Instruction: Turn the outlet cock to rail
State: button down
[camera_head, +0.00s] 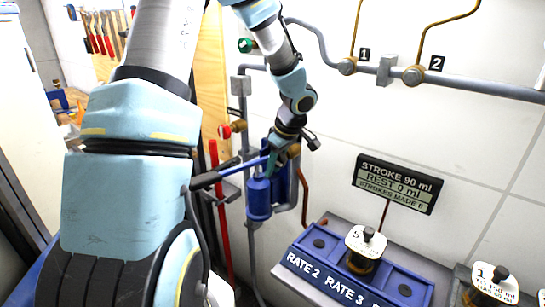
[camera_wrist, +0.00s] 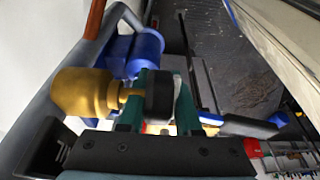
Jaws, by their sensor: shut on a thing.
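The outlet cock, a brass body (camera_wrist: 85,93) with a black handle (camera_wrist: 159,95), fills the left middle of the wrist view. Its brass also shows in the head view (camera_head: 294,150), beside the blue pump (camera_head: 259,197) on the wall. My gripper (camera_wrist: 161,103) has its teal fingers on either side of the black handle and is shut on it. In the head view my gripper (camera_head: 272,162) reaches down to the cock and hides most of the handle. I cannot tell which way the cock is set.
The pump's blue lever (camera_head: 240,167) with black grip extends left, close to my gripper. A red-handled tap (camera_head: 225,131) and a green one (camera_head: 246,45) are above left. A display (camera_head: 398,184) reads "STROKE 90 ml, REST 0 ml". A blue rate tray (camera_head: 325,270) stands lower right.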

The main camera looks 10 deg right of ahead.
jog(key=shift+s+d+f+g+h, duration=0.1)
jog(key=shift+s+d+g+h, duration=0.05)
jog(key=shift+g+h, duration=0.5)
jog(key=shift+s+d+f+g+h, duration=0.1)
jog(key=shift+s+g+h, duration=0.05)
jog(key=shift+g+h, duration=0.45)
jog(key=c, duration=0.6)
grip_release()
notch_tip(320, 180, up, 11)
jog(key=shift+f+b, duration=0.1)
jog(key=shift+b, duration=0.25)
